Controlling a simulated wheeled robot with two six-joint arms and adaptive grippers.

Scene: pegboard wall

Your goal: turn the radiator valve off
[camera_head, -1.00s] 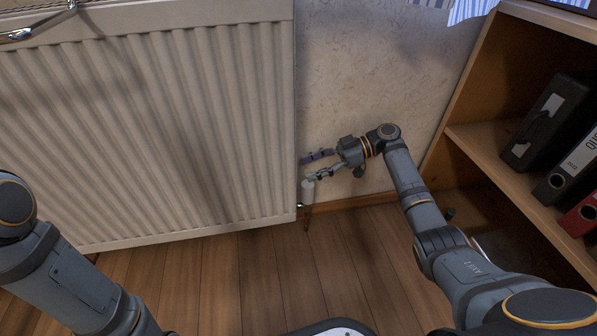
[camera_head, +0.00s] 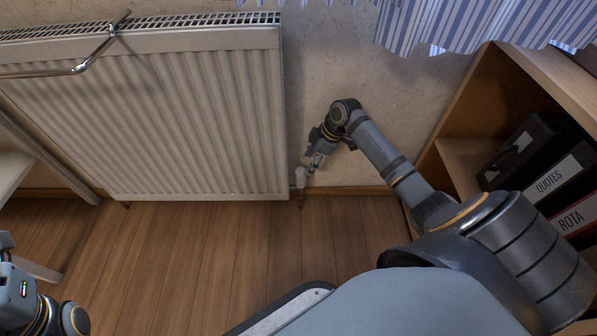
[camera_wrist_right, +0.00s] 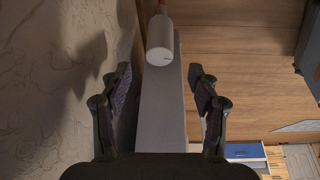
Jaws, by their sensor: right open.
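The radiator valve is a small white cylindrical knob (camera_head: 300,175) beside the lower right corner of the white radiator (camera_head: 170,120), near the floor. It also shows in the right wrist view (camera_wrist_right: 160,42), end towards the camera, with a small dark mark on its face. My right gripper (camera_head: 313,166) is just above and to the right of the knob in the head view, pointing down and left. In the wrist view its fingers (camera_wrist_right: 160,73) are spread apart and empty, and the knob appears beyond them, between their lines. My left gripper is out of view.
A wooden shelf (camera_head: 465,155) with several binders stands at the right. A chrome rail (camera_head: 92,57) hangs over the radiator top. A striped curtain (camera_head: 470,25) is above. A pale table (camera_head: 14,172) stands at the left. The wooden floor (camera_head: 190,245) is clear.

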